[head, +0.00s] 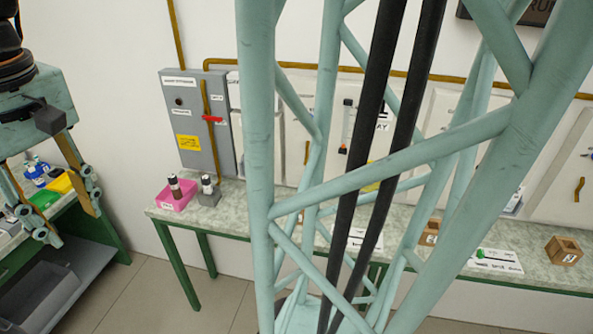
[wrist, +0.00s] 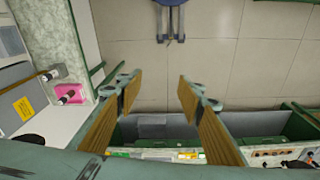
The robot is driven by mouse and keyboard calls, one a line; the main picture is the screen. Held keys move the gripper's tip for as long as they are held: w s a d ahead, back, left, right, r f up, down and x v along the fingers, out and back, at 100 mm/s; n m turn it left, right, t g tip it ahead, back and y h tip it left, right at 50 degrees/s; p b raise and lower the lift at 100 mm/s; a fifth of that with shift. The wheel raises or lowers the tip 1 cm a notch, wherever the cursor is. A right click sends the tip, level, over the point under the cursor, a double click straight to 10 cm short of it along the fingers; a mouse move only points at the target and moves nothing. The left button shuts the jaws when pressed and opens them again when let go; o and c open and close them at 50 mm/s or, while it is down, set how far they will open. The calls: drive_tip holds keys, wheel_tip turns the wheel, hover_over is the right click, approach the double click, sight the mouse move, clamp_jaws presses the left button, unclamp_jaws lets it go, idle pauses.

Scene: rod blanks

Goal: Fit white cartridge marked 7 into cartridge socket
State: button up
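My gripper (head: 72,222) hangs at the left of the head view, its fingers spread. On the long bench, a pink tray (head: 177,201) holds a dark and white cylinder (head: 174,186). Beside it a grey block (head: 209,199) has a white cylinder with a dark top (head: 207,183) standing in it. Both also show at the left of the wrist view, the pink tray (wrist: 72,89) and the grey block (wrist: 57,72). No number 7 is legible, so I cannot tell which cylinder is the cartridge.
A grey cabinet (head: 200,125) with a red handle hangs above the bench (head: 330,215). A wooden block (head: 564,250) stands at its right. Another table at the left carries green (head: 42,199), yellow and blue items. Clear floor lies between. My column blocks the middle.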

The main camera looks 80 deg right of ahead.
drive_tip(key=s+a+r+n+t, duration=0.1)
drive_tip(key=s+a, duration=0.2)
drive_tip(key=s, duration=0.5)
drive_tip(key=s+a+r+t, duration=0.1)
drive_tip(key=s+a, duration=0.3)
drive_tip(key=s, duration=0.4)
drive_tip(key=shift+s+a+r+n+t, duration=0.3)
drive_tip(key=shift+r+n, duration=0.1)
drive_tip(key=shift+r, duration=0.15)
wheel_tip(320, 180, down, 13)
drive_tip(key=b, duration=1.3)
drive_tip(key=shift+f, duration=0.15)
drive_tip(key=shift+d, duration=0.1)
